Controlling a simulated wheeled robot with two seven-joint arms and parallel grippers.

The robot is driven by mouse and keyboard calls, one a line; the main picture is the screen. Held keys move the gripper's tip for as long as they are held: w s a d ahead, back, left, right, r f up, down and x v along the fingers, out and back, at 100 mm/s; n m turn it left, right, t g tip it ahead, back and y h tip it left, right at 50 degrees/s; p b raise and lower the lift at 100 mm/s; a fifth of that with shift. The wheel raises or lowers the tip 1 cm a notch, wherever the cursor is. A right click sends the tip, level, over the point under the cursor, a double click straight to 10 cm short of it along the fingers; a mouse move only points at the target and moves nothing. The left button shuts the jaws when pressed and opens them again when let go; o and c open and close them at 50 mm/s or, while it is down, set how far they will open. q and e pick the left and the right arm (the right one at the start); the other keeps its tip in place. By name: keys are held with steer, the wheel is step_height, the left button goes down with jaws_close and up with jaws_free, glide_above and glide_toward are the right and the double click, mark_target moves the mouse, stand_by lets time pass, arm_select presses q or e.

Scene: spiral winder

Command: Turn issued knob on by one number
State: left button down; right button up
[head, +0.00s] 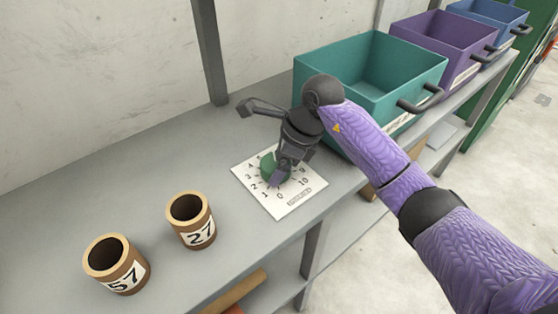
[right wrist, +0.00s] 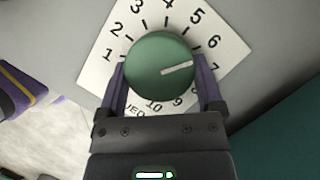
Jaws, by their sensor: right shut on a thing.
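The round green knob (head: 268,165) sits on a white square dial plate (head: 302,202) with numbers around it, flat on the grey shelf. In the right wrist view, the knob (right wrist: 150,58) has a white pointer line aimed right, between 6 and 7 and seemingly nearer 7. The dial's label (right wrist: 134,110) shows only in part there, ending in "UED". My right gripper (head: 280,174) comes down over the knob from above. In the right wrist view its two fingers (right wrist: 160,80) are shut on opposite sides of the knob. My left gripper is not in view.
Two brown cups marked 57 (head: 118,264) and 27 (head: 190,222) stand on the shelf (head: 150,160) at the left. Teal (head: 350,60), purple (head: 440,38) and blue bins stand behind to the right. A grey post (head: 209,50) rises at the back.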

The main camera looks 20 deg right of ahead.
steer(key=shift+s+r+m+t+h+p, duration=0.15)
steer(key=shift+m+t+p, duration=0.1)
steer(key=shift+m+p, duration=0.6)
steer(key=shift+w+r+m+t+h+p, duration=0.15)
steer(key=shift+m+t+p, duration=0.1)
steer(key=shift+m+p, duration=0.55)
steer(key=shift+s+a+f+m+t+p, duration=0.15)
steer(key=shift+m+t+p, duration=0.15)
steer(key=shift+m+p, duration=0.4)
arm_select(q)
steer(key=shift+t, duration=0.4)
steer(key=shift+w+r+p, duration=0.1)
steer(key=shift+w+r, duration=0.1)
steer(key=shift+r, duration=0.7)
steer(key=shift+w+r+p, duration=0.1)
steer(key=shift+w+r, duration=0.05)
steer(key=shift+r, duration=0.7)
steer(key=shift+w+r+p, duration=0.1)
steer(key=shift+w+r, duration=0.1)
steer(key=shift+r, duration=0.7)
arm_select(e)
steer(key=shift+f+m+h, duration=0.1)
steer(key=shift+m+h, duration=0.3)
steer(key=shift+m, duration=0.15)
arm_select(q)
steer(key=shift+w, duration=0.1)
